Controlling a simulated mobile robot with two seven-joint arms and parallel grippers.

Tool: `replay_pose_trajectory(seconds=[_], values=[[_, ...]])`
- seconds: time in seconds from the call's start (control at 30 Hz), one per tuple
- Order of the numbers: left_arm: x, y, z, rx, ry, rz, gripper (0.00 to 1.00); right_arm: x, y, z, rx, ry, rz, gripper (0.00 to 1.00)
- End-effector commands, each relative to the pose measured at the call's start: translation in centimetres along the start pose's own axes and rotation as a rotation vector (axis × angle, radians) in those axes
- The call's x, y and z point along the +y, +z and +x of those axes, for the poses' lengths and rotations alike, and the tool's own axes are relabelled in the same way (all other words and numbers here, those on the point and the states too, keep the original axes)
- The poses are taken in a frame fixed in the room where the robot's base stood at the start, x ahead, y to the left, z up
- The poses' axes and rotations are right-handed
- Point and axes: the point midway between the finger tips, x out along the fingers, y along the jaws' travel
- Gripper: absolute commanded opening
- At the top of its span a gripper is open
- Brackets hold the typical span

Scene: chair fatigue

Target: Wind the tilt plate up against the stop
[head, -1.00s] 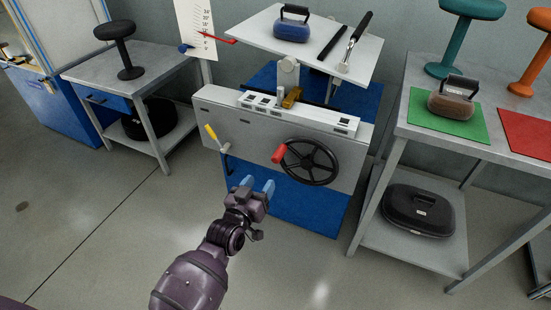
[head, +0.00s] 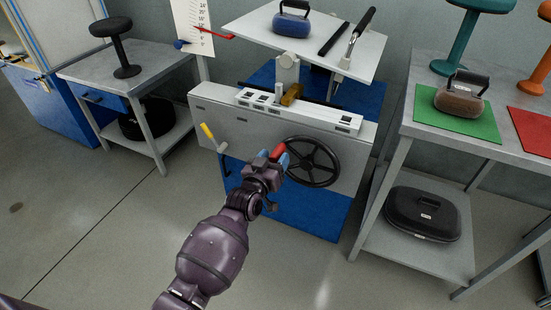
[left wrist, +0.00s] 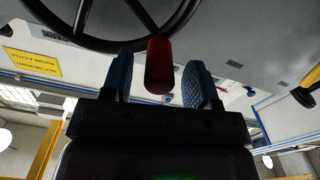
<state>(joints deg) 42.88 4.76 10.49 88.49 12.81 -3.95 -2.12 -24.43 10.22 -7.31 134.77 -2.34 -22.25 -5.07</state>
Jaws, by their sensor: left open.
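The white tilt plate (head: 255,22) stands above the grey machine housing at the centre and looks tilted in the head view. A black handwheel (head: 318,172) with a red handle (head: 277,152) is on the front of the housing. My left gripper (head: 273,158) is open at the red handle. In the left wrist view the red handle (left wrist: 158,66) is between the two blue fingers (left wrist: 158,84), with a gap visible on each side. My right gripper is in neither view.
A yellow-handled lever (head: 208,132) is left of the wheel. A scale board with a red pointer (head: 213,30) stands at the back left. Grey tables (head: 405,118) flank the machine, the right one holding a brown weight (head: 459,98). The floor in front is clear.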

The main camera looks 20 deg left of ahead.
Motion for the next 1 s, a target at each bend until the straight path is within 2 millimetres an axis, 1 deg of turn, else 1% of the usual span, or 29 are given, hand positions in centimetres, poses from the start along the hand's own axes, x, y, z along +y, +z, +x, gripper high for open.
replay_pose_trajectory(seconds=[0.13,0.37,0.47,0.7,0.73,0.87,1.0], values=[[0.0,0.0,0.5,0.001,0.000,0.000,0.54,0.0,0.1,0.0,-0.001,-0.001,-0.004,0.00],[0.0,-0.1,0.5,0.001,0.000,0.000,0.54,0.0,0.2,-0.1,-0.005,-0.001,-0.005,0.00],[0.0,-0.1,0.5,0.001,0.000,0.000,0.41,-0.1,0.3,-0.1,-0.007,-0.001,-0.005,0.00],[0.0,-0.1,0.5,0.001,0.000,0.000,0.04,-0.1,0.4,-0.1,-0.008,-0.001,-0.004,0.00],[0.0,-0.1,0.5,0.001,0.000,0.000,0.00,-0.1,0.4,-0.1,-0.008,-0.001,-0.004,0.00],[0.0,-0.1,0.4,0.001,0.000,0.001,0.00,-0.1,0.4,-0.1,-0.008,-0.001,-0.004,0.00],[0.4,-0.9,0.6,0.006,0.001,0.036,0.00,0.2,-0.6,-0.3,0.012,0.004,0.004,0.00]])
